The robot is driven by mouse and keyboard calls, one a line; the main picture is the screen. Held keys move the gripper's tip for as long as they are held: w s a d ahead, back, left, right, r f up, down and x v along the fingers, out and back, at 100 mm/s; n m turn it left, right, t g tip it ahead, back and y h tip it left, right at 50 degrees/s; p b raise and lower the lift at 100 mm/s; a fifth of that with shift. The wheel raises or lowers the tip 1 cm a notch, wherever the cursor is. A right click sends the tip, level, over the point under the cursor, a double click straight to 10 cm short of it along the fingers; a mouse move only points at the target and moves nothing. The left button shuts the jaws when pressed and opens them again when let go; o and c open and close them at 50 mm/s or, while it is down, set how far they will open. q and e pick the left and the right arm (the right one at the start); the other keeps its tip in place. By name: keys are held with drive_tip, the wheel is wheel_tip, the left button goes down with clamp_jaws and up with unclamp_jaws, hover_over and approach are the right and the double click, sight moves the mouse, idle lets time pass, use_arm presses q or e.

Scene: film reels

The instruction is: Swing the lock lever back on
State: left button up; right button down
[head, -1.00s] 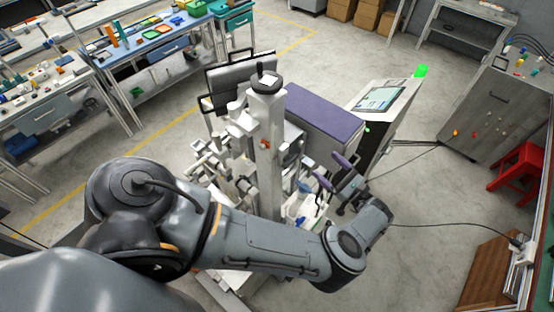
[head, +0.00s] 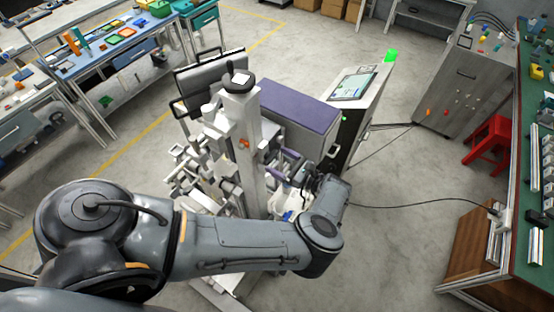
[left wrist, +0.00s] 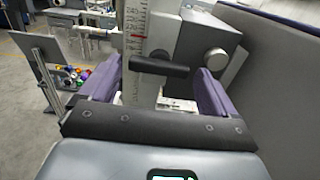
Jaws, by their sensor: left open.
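The lock lever is likely the short black bar handle (left wrist: 158,67), lying roughly crosswise in front of the white scaled column (left wrist: 135,40) in the left wrist view. My left gripper (left wrist: 160,78) is open, with its two purple fingers apart on either side, and the black handle shows in the gap between them. I cannot tell whether a finger touches it. In the head view my left gripper (head: 284,164) is beside the tall pale column (head: 243,150) of the machine, on its right. The handle cannot be made out there. My right gripper is not in view.
A grey block with a round knob (left wrist: 215,58) is right of the handle. A purple-topped cabinet (head: 285,108) stands behind the column, and a screen console (head: 355,85) stands right of it. The floor at the right is open, with a cable (head: 400,205) across it.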

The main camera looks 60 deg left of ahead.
use_arm(q)
drive_tip(key=shift+s+a, duration=0.3)
drive_tip(key=shift+a, duration=0.35)
drive_tip(key=c, duration=0.8)
